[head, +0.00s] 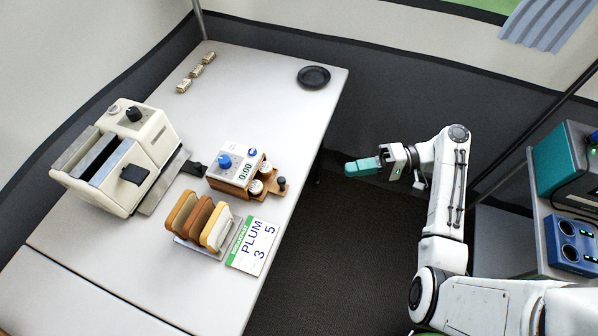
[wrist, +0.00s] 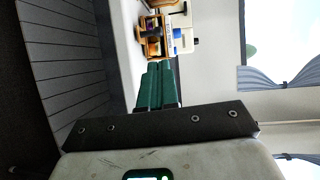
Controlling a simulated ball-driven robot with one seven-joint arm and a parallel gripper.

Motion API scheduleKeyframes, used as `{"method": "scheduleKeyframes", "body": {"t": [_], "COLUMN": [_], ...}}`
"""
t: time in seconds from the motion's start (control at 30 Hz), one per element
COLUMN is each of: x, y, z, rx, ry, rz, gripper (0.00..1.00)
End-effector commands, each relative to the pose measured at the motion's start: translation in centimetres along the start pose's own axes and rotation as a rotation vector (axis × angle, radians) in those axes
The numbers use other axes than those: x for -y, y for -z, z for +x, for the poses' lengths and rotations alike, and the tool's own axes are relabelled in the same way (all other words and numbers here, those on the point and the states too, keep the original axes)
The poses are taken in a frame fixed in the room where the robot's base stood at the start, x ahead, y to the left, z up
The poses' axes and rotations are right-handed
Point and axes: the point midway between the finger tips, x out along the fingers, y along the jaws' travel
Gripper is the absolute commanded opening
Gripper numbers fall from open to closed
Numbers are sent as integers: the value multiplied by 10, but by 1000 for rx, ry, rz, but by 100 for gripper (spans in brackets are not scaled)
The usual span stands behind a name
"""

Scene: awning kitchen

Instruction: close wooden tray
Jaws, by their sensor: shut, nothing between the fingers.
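The wooden tray (head: 270,190) sticks out from the right side of a white timer unit (head: 236,163) on the table. It holds small white-topped jars (head: 265,168) and has a dark round knob (head: 282,184) at its outer end. In the wrist view the tray (wrist: 153,22) shows small at the top, beyond my fingertips. My gripper (head: 349,168), with teal fingers, is shut and empty. It is off the table's right edge, to the right of the knob and apart from it. In the wrist view its fingers (wrist: 160,66) lie together.
A toaster (head: 120,155) stands at the left. A black plate (head: 313,77) is at the far right corner. Table space between plate and tray is clear.

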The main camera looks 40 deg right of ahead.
Motion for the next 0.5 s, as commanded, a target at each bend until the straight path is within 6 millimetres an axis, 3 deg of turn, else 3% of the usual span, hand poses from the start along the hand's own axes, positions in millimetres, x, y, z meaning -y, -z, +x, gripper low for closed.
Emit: {"method": "scheduleKeyframes", "body": {"t": [0.27, 0.5], "x": [0, 1], "y": [-1, -2], "z": [30, 78], "rx": [6, 5], "ry": [0, 0], "rz": [4, 3], "gripper": [0, 0]}}
